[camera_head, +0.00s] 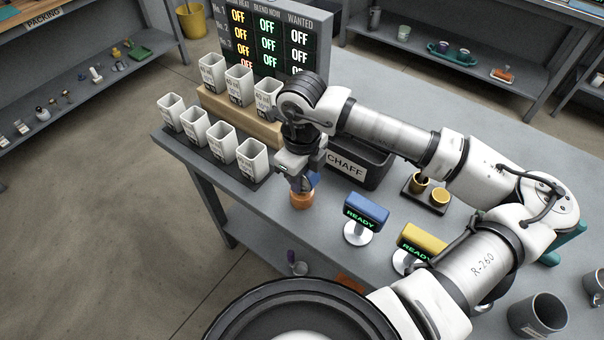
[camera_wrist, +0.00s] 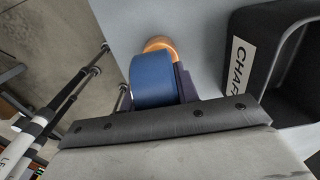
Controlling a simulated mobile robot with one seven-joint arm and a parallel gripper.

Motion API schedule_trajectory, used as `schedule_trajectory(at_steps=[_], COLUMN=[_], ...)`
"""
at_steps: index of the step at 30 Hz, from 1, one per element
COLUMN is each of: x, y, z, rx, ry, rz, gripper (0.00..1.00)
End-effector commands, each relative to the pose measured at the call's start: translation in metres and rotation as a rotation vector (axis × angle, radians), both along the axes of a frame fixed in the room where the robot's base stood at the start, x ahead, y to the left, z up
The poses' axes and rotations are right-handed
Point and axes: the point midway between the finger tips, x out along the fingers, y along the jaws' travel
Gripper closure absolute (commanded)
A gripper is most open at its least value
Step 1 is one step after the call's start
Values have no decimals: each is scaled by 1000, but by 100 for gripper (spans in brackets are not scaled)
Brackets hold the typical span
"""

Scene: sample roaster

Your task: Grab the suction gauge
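A small upright piece with a blue top and an orange base (camera_head: 302,200) stands at or just above the front edge of the bench. I cannot read a label on it, so I cannot tell for sure that it is the suction gauge. My gripper (camera_head: 300,178) points down over it, with the fingers around its blue upper part. In the wrist view the blue body (camera_wrist: 152,80) fills the space between my dark fingers, with the orange end beyond. The finger contact is too hidden to tell whether they grip it.
The chaff bin (camera_head: 362,168) stands close right of my gripper. White cups (camera_head: 252,158) stand on the left, some on a wooden riser (camera_head: 240,118). A blue READY unit (camera_head: 366,212) and a yellow one (camera_head: 420,241) stand to the right. The floor left of the bench is clear.

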Motion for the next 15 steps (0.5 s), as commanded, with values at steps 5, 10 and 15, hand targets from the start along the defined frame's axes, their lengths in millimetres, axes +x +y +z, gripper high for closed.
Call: schedule_trajectory(at_steps=[5,10,15], x=[0,0,0], y=[0,0,0], z=[0,1,6], rx=[-1,-1,-1], ry=[-1,-1,-1], rz=[0,0,-1], gripper=[96,96,96])
